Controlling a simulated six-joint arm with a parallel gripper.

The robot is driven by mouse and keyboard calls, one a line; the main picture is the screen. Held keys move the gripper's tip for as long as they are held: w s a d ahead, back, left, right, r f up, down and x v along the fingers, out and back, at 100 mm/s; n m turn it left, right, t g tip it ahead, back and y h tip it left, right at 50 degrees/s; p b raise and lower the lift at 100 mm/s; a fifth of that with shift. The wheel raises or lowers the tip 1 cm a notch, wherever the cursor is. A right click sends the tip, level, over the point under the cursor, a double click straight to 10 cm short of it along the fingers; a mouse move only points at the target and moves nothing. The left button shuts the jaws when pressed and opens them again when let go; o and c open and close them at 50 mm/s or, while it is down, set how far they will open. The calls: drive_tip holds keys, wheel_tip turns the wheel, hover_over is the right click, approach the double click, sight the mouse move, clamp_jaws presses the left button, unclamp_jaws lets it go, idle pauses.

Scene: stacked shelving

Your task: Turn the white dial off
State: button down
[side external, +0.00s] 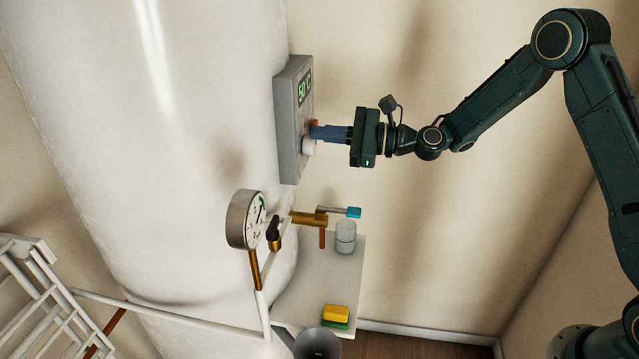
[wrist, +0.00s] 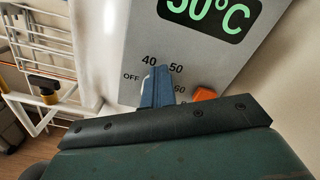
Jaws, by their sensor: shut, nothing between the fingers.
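The white dial (side external: 308,148) sticks out from the front of a grey control box (side external: 290,150) on the big white tank. In the wrist view, the box face (wrist: 115,45) has the marks OFF, 40, 50 and 60 around the dial's place. My gripper (side external: 316,132) is shut, its blue fingers pointing at the box right by the dial. In the wrist view, the fingers (wrist: 157,85) cover most of the dial, so its pointer cannot be read. Whether they touch the dial is unclear. The green display (wrist: 210,15) reads 50°C.
An orange knob or light (wrist: 205,94) sits beside the fingers on the box. Below are a round gauge (side external: 243,219), brass pipework with a blue-handled valve (side external: 353,212), a glass jar (side external: 345,237) and sponges (side external: 335,314). Right of the box is open space.

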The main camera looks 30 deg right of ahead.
drive_tip(key=shift+s+a+f, duration=0.45)
drive_tip(key=shift+s, duration=0.05)
drive_tip(key=shift+s+a+f, duration=0.2)
drive_tip(key=shift+s+f, duration=0.05)
drive_tip(key=shift+f, duration=0.15)
idle(0.9)
drive_tip(key=shift+s+a+r, duration=0.15)
drive_tip(key=shift+s+a+r, duration=0.1)
drive_tip(key=shift+a+r, duration=0.05)
idle(0.3)
drive_tip(key=shift+s, duration=0.1)
drive_tip(key=shift+v, duration=2.95)
drive_tip(key=shift+r, duration=0.15)
drive_tip(key=d, duration=0.1)
drive_tip(key=w+d+r, duration=0.1)
drive_tip(key=shift+w+d+r, duration=0.15)
drive_tip(key=shift+d, duration=0.15)
